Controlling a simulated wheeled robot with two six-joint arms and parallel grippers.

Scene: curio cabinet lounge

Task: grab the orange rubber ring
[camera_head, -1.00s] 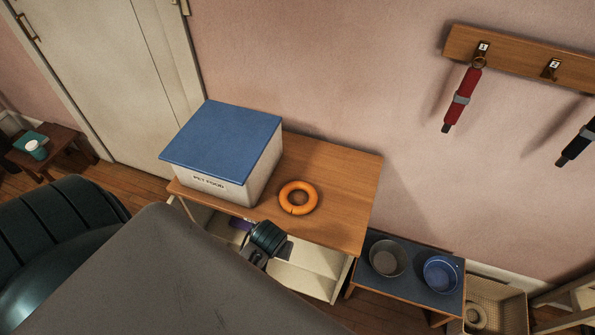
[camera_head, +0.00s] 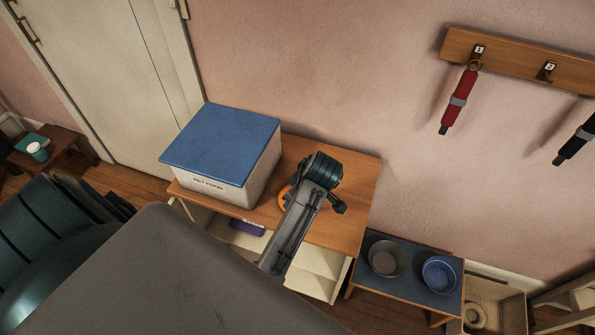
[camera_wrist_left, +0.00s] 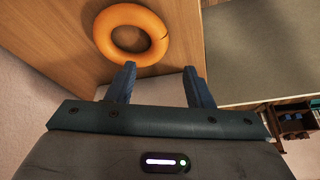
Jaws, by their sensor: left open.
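The orange rubber ring (camera_head: 284,197) lies flat on the wooden top of a low cabinet (camera_head: 350,180), to the right of the pet food box. In the head view my left arm covers most of it and only an orange sliver shows. In the left wrist view the ring (camera_wrist_left: 104,40) shows whole, just beyond the fingertips. My left gripper (camera_wrist_left: 159,72) is open, with nothing between its fingers. Its left finger comes close to the ring's near edge; I cannot tell if they touch. In the head view the fingers are hidden or unclear. My right gripper is not in view.
The white pet food box (camera_head: 205,187) with its blue lid (camera_head: 222,140) stands on the cabinet's left half. A low bench (camera_head: 412,290) with two bowls and a basket (camera_head: 508,310) stand to the right. A red strap (camera_head: 459,103) hangs from a wall rack (camera_head: 510,57).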

